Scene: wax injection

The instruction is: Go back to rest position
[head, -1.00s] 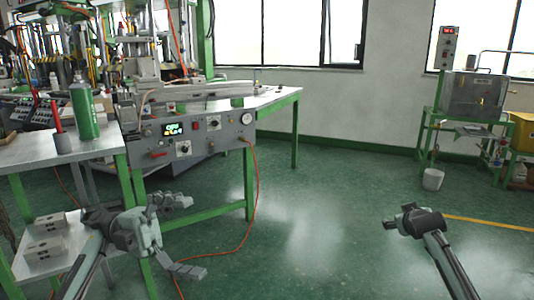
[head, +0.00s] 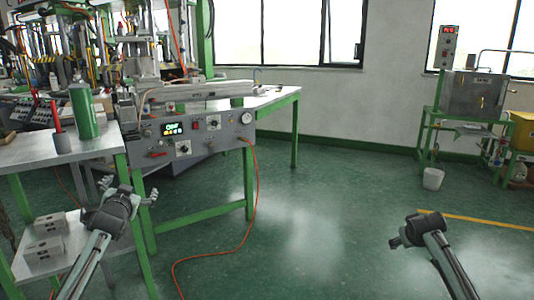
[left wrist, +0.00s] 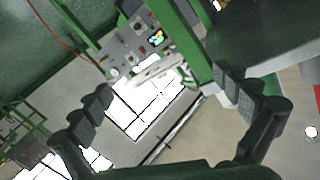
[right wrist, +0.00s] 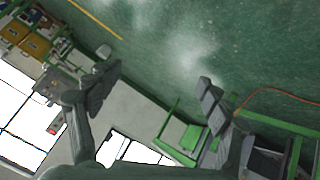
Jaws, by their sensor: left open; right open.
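My left gripper (head: 128,194) is at the lower left of the head view, in front of the green-legged side table and its lower shelf. In the left wrist view its fingers (left wrist: 163,108) are spread wide with nothing between them. My right arm shows at the lower right of the head view over open floor. The right gripper itself is mostly hidden there behind the wrist. In the right wrist view the right gripper's fingers (right wrist: 157,92) are spread apart and empty.
The side table (head: 40,155) holds a green bottle (head: 84,112) and a red-handled tool (head: 58,132). Grey blocks (head: 49,238) sit on its lower shelf. The machine's control panel (head: 195,133) stands behind. An orange hose (head: 215,257) lies on the floor.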

